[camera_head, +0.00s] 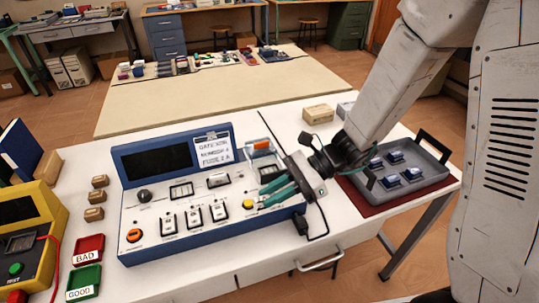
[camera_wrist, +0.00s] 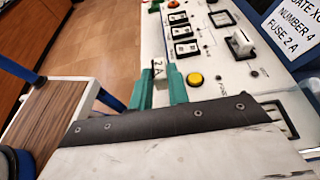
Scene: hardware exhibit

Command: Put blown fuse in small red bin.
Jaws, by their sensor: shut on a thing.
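My gripper (camera_head: 268,194) has green fingers and hangs over the right part of the blue-sided control panel (camera_head: 140,215). In the wrist view the fingers (camera_wrist: 157,92) are closed on a small pale piece marked "2 A", the fuse (camera_wrist: 158,69). The frames do not show whether it is blown. In the head view the fuse is hidden or too small to make out. The small red bin (camera_head: 88,249), labelled BAD, stands left of the panel, well away from my gripper. A green bin (camera_head: 84,282), labelled GOOD, is just in front of it.
A grey tray (camera_head: 432,162) with several blue-and-white pieces lies on a dark red mat at right. A yellow tester (camera_head: 50,228) stands at far left. Small brown boxes (camera_head: 94,214) lie between it and the panel. A sign (camera_head: 210,145) stands on the panel's back.

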